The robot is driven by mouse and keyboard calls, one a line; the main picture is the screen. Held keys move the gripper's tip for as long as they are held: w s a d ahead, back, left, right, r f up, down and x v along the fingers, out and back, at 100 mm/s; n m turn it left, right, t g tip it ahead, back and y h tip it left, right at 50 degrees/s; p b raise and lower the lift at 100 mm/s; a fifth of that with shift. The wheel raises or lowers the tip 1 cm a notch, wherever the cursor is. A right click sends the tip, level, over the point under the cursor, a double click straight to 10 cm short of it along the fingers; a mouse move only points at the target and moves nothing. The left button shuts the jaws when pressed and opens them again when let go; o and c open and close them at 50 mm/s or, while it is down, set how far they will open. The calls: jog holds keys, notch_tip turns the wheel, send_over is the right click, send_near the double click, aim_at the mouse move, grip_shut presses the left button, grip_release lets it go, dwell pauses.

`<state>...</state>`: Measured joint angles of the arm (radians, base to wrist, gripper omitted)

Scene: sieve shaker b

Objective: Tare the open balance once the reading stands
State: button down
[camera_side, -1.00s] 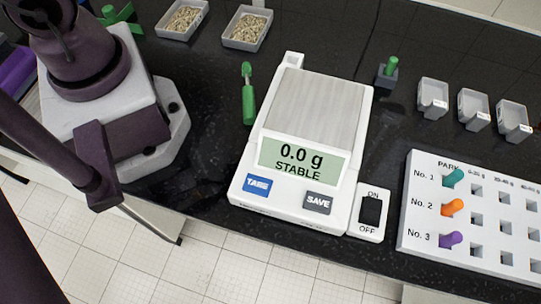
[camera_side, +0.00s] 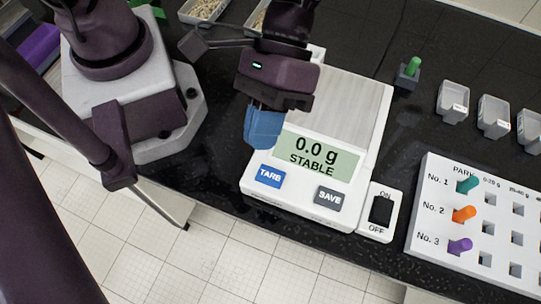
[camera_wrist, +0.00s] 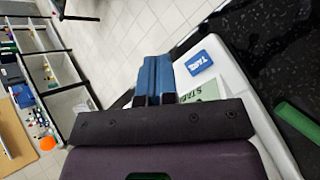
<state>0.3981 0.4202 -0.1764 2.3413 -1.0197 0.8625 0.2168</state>
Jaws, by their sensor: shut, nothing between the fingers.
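The white balance (camera_side: 255,193) stands on the black bench with a bare metal pan (camera_side: 345,105). Its display (camera_side: 318,157) reads 0.0 g and STABLE. The blue TARE button (camera_side: 270,176) is at its front left, with the dark SAVE button (camera_side: 330,197) to the right. My gripper (camera_side: 263,138) has blue fingers that are shut and empty. It hangs above the balance's left edge, behind the TARE button and apart from it. In the wrist view the shut fingers (camera_wrist: 156,88) point towards the front, with the TARE button (camera_wrist: 199,62) to their right.
An ON/OFF switch (camera_side: 380,212) sits right of the balance. A white peg board (camera_side: 425,222) with teal, orange and purple pegs lies further right. Small grey trays (camera_side: 453,102) and a green-handled piece (camera_side: 411,70) stand behind. A green handle (camera_wrist: 300,122) shows in the wrist view.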

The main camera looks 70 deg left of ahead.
aim_at(268, 173)
jog(key=shift+w+d+r+h, duration=0.1)
jog(key=shift+w+d+h, duration=0.15)
jog(key=shift+h, duration=0.05)
jog(key=shift+f, duration=4.4)
jog(key=shift+f, duration=0.4)
